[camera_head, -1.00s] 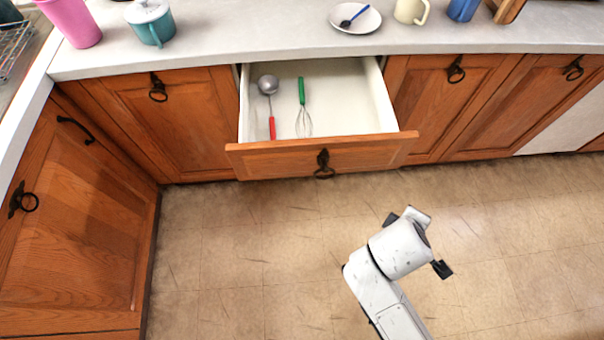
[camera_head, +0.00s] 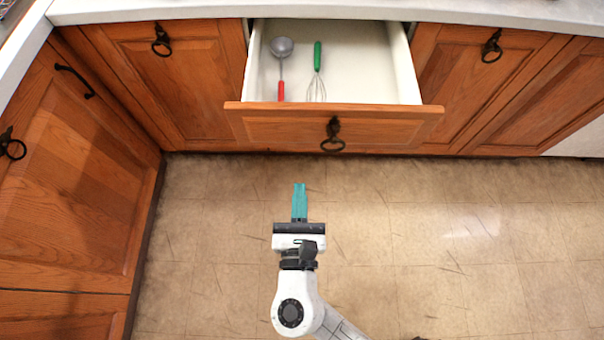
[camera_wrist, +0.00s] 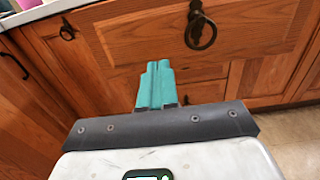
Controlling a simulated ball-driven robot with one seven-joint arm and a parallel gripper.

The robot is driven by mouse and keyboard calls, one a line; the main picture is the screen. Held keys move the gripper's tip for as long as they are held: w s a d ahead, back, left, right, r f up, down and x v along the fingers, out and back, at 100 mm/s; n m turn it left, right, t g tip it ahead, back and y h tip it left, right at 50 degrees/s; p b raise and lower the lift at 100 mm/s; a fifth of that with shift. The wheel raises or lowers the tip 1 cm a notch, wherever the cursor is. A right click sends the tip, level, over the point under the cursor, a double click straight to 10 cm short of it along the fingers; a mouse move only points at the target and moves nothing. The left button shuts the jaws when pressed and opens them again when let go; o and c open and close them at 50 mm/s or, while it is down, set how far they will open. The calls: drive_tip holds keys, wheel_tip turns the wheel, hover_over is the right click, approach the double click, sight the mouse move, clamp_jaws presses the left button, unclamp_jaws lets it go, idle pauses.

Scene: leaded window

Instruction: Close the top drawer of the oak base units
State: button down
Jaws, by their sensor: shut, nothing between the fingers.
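The top drawer (camera_head: 375,127) stands open under the counter, its oak front pulled out toward me. A black ring handle (camera_head: 332,136) hangs at the middle of its front. A ladle (camera_head: 281,66) with a red handle and a whisk (camera_head: 317,70) with a green handle lie inside. My gripper (camera_head: 299,187) has teal fingers, shut and empty, pointing at the drawer front from over the floor, a little left of the handle and apart from it. In the wrist view the fingers (camera_wrist: 156,68) show below the drawer front (camera_wrist: 255,28), with its handle (camera_wrist: 200,32) to their upper right.
Oak cabinets (camera_head: 180,85) flank the drawer on the left and right, with more along the left wall. A pale counter (camera_head: 210,8) runs above. The tiled floor (camera_head: 440,235) before the drawer is clear.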

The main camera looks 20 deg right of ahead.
sight(302, 130)
drive_tip(key=x, duration=1.2)
drive_tip(key=shift+w+d+p, duration=0.15)
drive_tip(key=shift+w+p, duration=0.05)
drive_tip(key=shift+p, duration=0.15)
drive_tip(key=b+x, duration=0.3)
drive_tip(key=x, duration=0.6)
drive_tip(key=b+x, duration=0.4)
drive_tip(key=x, duration=0.5)
drive_tip(key=b+x, duration=0.4)
drive_tip(key=x, duration=0.6)
drive_tip(key=shift+f, duration=0.25)
drive_tip(key=shift+w+d+b, duration=0.15)
drive_tip(key=shift+w+b, duration=0.25)
drive_tip(key=shift+w, duration=0.2)
drive_tip(key=shift+w+r, duration=0.1)
drive_tip(key=shift+r, duration=0.25)
